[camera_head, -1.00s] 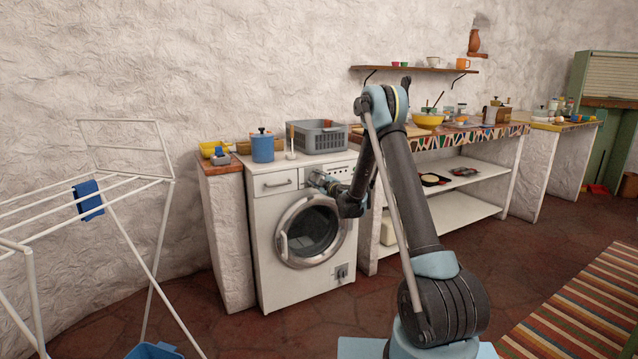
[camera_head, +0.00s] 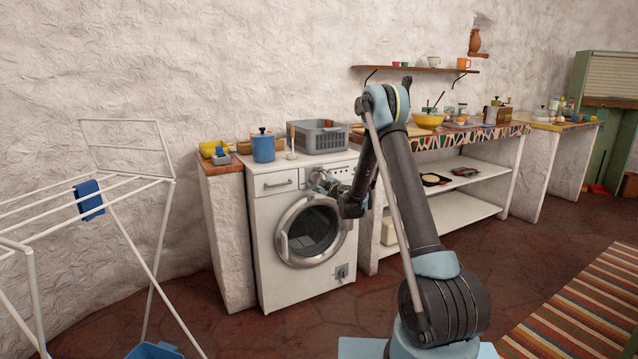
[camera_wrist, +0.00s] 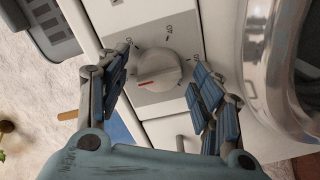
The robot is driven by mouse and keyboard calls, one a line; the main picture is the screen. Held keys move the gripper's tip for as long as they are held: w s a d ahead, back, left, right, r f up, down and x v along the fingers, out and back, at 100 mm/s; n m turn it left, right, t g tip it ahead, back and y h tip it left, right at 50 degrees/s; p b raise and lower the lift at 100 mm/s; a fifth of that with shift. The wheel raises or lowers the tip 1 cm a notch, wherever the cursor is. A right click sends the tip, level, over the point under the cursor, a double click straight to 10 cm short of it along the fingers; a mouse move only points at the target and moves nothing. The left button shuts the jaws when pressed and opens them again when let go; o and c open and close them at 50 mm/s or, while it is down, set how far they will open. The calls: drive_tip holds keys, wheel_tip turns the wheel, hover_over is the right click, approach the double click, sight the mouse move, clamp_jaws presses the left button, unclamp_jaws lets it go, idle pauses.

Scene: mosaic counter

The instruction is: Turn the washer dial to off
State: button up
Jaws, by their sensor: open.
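The washer (camera_head: 275,283) stands against the wall, left of the mosaic counter, with its round door shut. Its dial (camera_wrist: 159,70) is a round pale knob with a red mark, seen close in the wrist view on a grey panel with printed labels around it. The red mark points to the left in that view. My gripper (camera_wrist: 158,83) is open, with one blue-padded finger on each side of the dial. I cannot tell whether either finger touches it.
A grey basket (camera_head: 318,138) and a blue canister (camera_head: 263,148) stand on top of the washer. A white drying rack (camera_head: 135,185) with a blue cloth (camera_head: 88,199) is at left. The washer's round door (camera_head: 283,248) bulges below my gripper.

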drive_tip(key=v, duration=1.1)
drive_tip(key=shift+s+d, duration=0.15)
drive_tip(key=shift+d, duration=0.1)
drive_tip(key=s+d+r+m+g, duration=0.2)
drive_tip(key=s+r, duration=0.2)
drive_tip(key=s, duration=0.3)
drive_tip(key=s+d+r+m+g+h, duration=0.1)
drive_tip(key=s+d+r+g, duration=0.15)
drive_tip(key=s, duration=0.45)
drive_tip(key=s+d+r+m+g, duration=0.1)
drive_tip(key=s+r+m+g, duration=0.1)
drive_tip(key=s+r, duration=0.35)
drive_tip(key=s+d+f+m+g+h, duration=0.2)
drive_tip(key=s+d, duration=0.5)
drive_tip(key=s, duration=0.5)
drive_tip(key=s+d+f+m+g+h, duration=0.2)
drive_tip(key=s+d+f+m+h, duration=0.2)
drive_tip(key=s, duration=0.9)
drive_tip(key=s+d+f+m+g+h, duration=0.2)
drive_tip(key=s+d+f+m, duration=0.5)
drive_tip(key=s, duration=0.6)
drive_tip(key=d+h, duration=0.1)
drive_tip(key=d, duration=0.1)
drive_tip(key=shift+s+d+m, duration=0.25)
drive_tip(key=shift+d+m, duration=0.05)
drive_tip(key=shift+m, duration=0.1)
